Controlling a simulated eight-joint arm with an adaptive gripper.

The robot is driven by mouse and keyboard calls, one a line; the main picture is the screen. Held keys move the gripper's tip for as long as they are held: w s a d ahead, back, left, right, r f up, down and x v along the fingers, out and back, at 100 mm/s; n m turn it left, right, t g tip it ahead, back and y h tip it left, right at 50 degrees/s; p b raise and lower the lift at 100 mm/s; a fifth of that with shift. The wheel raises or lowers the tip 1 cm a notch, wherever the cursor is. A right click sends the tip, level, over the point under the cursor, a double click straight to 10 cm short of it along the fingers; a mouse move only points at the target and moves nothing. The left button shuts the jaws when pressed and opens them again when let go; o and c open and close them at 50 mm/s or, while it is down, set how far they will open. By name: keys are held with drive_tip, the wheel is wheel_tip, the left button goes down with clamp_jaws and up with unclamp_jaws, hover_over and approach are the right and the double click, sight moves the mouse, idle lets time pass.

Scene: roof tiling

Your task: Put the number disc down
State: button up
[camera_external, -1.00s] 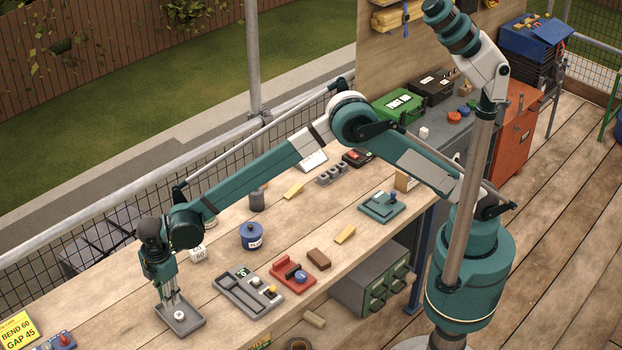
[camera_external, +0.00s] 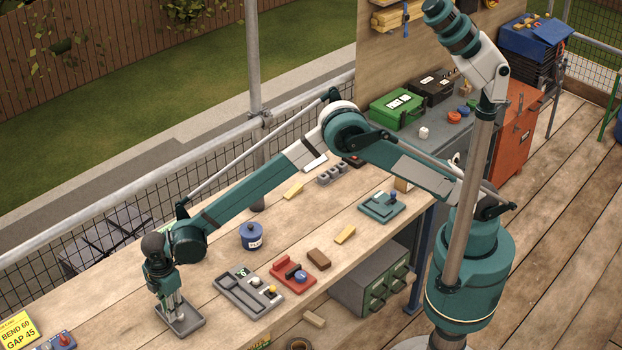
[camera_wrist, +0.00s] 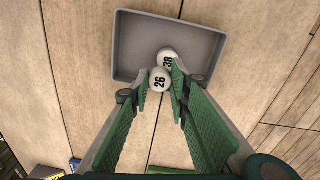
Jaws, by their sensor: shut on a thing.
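A white round disc marked 26 (camera_wrist: 159,80) is between my gripper's (camera_wrist: 160,90) two green fingers in the wrist view. The fingers are shut on it. A second white disc marked 38 (camera_wrist: 169,57) lies in the grey tray (camera_wrist: 200,38), right beside the 26 disc; the two look touching or nearly so. In the external view my gripper (camera_external: 176,310) points down over the small grey tray (camera_external: 198,323) at the bench's front left. The fingers hide most of the tray's inside there, and I cannot tell whether the held disc touches the tray floor.
A grey slotted holder (camera_external: 245,290), a red fixture (camera_external: 293,277) and a brown block (camera_external: 319,258) lie right of the tray. A blue pot (camera_external: 252,236) stands behind. A yellow sign (camera_external: 18,330) is at the far left. Bare wood surrounds the tray.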

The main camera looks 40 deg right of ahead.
drive_tip(key=shift+f, duration=0.2)
drive_tip(key=shift+f+b, duration=0.4)
drive_tip(key=shift+f, duration=0.1)
drive_tip(key=o, duration=0.7)
drive_tip(key=shift+f, duration=0.15)
drive_tip(key=shift+r, duration=0.3)
drive_tip(key=shift+r+p, duration=0.4)
drive_tip(key=shift+p, duration=0.05)
wheel_tip(320, 180, up, 12)
drive_tip(key=shift+s, duration=0.2)
idle(0.5)
idle(0.4)
